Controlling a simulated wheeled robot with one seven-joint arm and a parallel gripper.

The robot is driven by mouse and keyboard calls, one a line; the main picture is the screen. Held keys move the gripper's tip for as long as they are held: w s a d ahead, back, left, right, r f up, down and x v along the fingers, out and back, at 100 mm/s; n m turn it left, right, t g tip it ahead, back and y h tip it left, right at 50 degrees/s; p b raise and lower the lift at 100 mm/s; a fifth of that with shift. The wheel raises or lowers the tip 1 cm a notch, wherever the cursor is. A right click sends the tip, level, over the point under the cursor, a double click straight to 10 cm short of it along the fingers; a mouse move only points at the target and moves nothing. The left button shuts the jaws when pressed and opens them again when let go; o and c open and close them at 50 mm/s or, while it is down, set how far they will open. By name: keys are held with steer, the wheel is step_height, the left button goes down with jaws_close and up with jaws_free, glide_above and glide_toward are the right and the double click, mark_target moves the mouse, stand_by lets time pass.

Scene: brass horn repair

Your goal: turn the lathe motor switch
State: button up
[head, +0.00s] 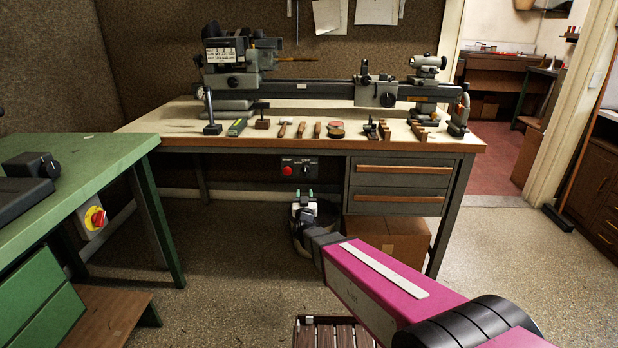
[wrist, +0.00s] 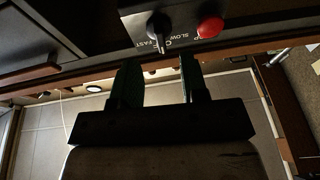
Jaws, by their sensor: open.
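The lathe motor switch is a dark rotary knob (head: 306,169) on a black panel under the front edge of the lathe bench. It also shows in the wrist view (wrist: 158,28), with SLOW and FAST lettering beside it. A red button (head: 287,170) sits on the same panel, and also shows in the wrist view (wrist: 210,27). My gripper (head: 303,193) is open and empty, just below the panel. In the wrist view, its two green fingers (wrist: 159,62) are spread, with the knob beyond the gap between their tips. They look apart from the knob; the exact distance is unclear.
The lathe (head: 330,88) stands on the bench, with several small tools along its front edge. Drawers (head: 398,187) are right of the panel, above a cardboard box (head: 392,238). A green table (head: 70,175) stands at left. Open floor lies between them.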

mark_target(305, 174)
steer(key=shift+m+t+h, duration=0.5)
steer(key=shift+t+h, duration=0.1)
steer(key=shift+h, duration=0.2)
steer(key=x, duration=0.5)
steer(key=r+x, duration=0.1)
steer(key=x, duration=0.4)
steer(key=shift+s+a+r, duration=0.1)
steer(key=shift+s+a, duration=0.05)
steer(key=shift+s, duration=0.05)
jaws_close()
